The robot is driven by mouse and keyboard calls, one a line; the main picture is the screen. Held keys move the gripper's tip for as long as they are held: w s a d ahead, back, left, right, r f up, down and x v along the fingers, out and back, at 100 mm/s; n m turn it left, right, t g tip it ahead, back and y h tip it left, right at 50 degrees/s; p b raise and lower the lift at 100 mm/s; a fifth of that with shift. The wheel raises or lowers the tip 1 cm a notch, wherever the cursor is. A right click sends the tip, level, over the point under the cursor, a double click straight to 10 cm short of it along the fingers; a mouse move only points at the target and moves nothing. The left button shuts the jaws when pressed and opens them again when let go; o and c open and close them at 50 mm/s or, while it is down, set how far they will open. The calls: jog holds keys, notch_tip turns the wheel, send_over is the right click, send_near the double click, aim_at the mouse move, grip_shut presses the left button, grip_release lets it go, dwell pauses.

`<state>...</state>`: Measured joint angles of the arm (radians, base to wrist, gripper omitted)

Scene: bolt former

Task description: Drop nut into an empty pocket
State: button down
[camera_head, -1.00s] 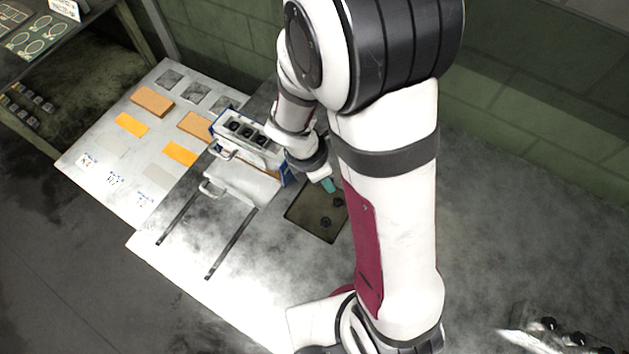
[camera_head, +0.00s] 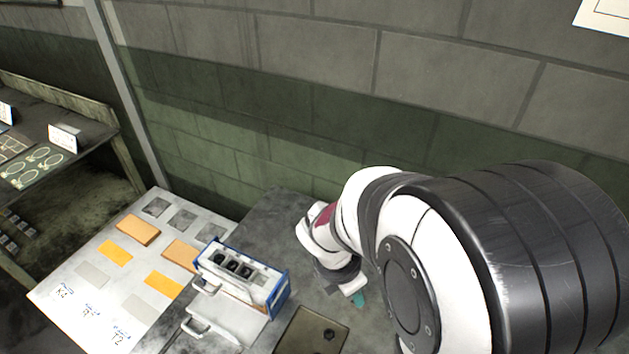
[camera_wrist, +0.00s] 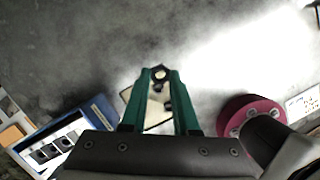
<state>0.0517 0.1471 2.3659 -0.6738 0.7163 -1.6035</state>
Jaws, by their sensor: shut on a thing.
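My gripper (camera_wrist: 159,78) has green fingers and is shut on a dark nut (camera_wrist: 158,72) at its tips. In the head view only a small part of the gripper (camera_head: 359,299) shows, behind and right of a shallow tray (camera_head: 298,326). One loose nut (camera_head: 328,334) lies in that tray, whose near part is cut off. The white and blue box (camera_head: 281,290) stands left of the gripper, with a row of pockets on top. Several pockets look dark and seem filled; a paler one (camera_head: 259,282) at the right end seems empty. The gripper is apart from the box.
A white board (camera_head: 60,292) with orange blocks (camera_head: 138,230) and labels lies left of the box. A pale handled plate (camera_head: 228,318) is in front of the box. A green block wall (camera_head: 250,160) rises behind. A dark shelf (camera_head: 60,100) stands far left.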

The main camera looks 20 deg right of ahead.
jog(key=w+a+r, duration=0.2)
jog(key=w+a, duration=0.4)
jog(key=a, duration=0.2)
jog(key=w+a+r, duration=0.2)
jog(key=w+a, duration=0.3)
jog(key=a, duration=0.3)
jog(key=shift+w+f, duration=0.15)
jog(key=shift+f, duration=2.15)
jog(key=shift+f, duration=0.85)
jog(key=c, duration=0.6)
grip_release()
